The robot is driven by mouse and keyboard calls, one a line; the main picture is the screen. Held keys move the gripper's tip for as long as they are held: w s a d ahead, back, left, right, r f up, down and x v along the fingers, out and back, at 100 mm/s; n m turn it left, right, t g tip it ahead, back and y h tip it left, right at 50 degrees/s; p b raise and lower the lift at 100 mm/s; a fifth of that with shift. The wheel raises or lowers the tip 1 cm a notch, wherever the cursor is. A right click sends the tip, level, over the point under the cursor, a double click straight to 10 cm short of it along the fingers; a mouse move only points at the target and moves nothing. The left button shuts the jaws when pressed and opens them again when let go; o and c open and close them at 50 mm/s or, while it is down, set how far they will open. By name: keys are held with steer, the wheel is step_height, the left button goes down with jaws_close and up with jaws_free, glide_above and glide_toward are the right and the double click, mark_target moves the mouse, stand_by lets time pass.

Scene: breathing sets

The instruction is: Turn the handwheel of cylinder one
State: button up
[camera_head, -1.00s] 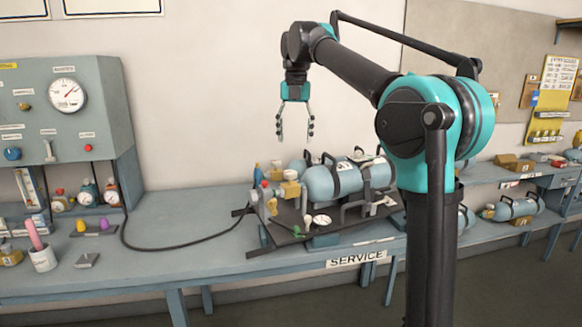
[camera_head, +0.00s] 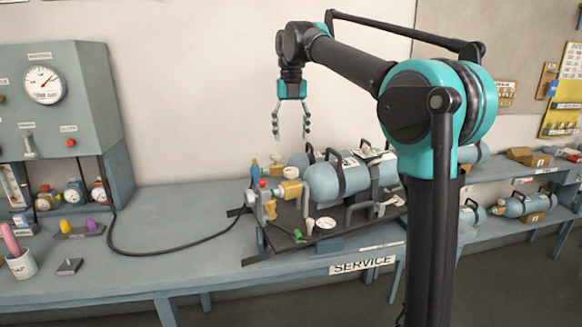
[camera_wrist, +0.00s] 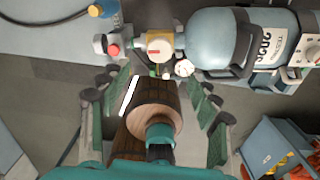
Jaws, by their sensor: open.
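My gripper (camera_head: 291,136) hangs open and empty above the bench, with its fingers pointing down. Below it, a light blue cylinder (camera_head: 322,183) lies on a dark stand (camera_head: 268,236). A yellow valve block (camera_head: 290,191) and a red-topped fitting (camera_head: 263,184) sit at its left end. In the wrist view the cylinder (camera_wrist: 214,38) lies at top right. The yellow block carries a round pale knob with a red mark (camera_wrist: 158,47). A red knob (camera_wrist: 113,50) is to its left. I cannot tell which part is cylinder one's handwheel.
A second cylinder (camera_head: 300,160) lies behind. A gauge cabinet (camera_head: 60,120) and hose (camera_head: 165,254) are at left. Bare bench (camera_head: 175,210) lies between cabinet and stand. In the wrist view a brown, wood-like round object (camera_wrist: 155,102) shows between the fingers; its nature is unclear.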

mark_target(291, 170)
step_height(291, 170, down, 11)
steer(key=shift+f, duration=0.1)
stand_by(0.3)
steer(key=c, duration=1.2)
